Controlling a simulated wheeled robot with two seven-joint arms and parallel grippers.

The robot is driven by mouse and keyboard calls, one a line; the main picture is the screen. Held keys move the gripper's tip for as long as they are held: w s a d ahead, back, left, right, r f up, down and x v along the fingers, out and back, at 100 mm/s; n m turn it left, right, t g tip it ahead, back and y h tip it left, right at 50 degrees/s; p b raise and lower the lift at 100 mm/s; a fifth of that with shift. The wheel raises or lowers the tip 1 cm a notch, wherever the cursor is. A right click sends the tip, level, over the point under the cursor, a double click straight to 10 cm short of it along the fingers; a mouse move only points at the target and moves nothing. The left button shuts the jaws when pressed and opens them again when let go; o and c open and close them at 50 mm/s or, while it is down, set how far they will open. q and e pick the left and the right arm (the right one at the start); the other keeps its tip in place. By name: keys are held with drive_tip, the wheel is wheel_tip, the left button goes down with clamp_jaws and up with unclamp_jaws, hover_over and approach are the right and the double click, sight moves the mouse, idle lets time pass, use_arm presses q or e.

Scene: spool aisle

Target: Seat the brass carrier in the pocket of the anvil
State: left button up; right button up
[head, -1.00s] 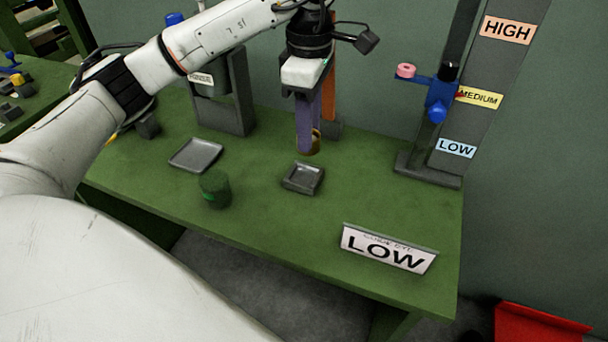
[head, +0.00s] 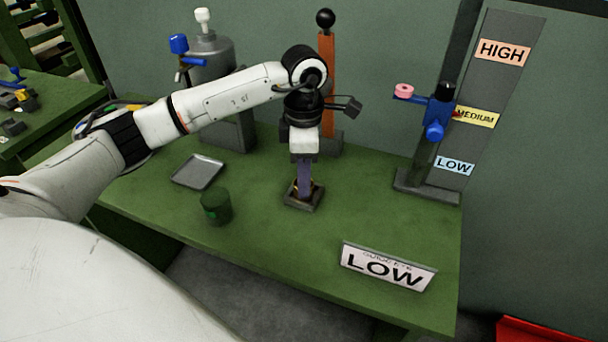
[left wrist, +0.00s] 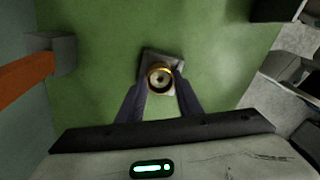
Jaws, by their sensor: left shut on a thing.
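The brass carrier (left wrist: 159,77) shows in the left wrist view as a gold ring between my fingertips. My left gripper (head: 304,192) is shut on it and points down. In the head view the fingers hide most of the carrier. The anvil (head: 290,203) is a small dark square block with a pocket, on the green table under my left gripper. In the left wrist view the anvil (left wrist: 146,58) lies directly behind the carrier. The carrier is at or just over the pocket; I cannot tell whether it touches the bottom. My right gripper is not in view.
A shallow grey tray (head: 198,171) and a dark green cup (head: 215,206) stand left of the anvil. A LOW sign (head: 388,266) stands at the front right. A post with a blue clamp (head: 437,115) and an orange lever (head: 327,90) stand behind. The table between anvil and sign is clear.

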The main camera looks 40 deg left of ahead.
use_arm(q)
drive_tip(key=shift+f, duration=0.1)
drive_tip(key=shift+f, duration=0.15)
drive_tip(key=o, duration=1.1)
drive_tip(key=shift+c, duration=0.2)
wheel_tip(320, 180, up, 12)
drive_tip(key=b, duration=0.1)
drive_tip(key=shift+r, duration=0.2)
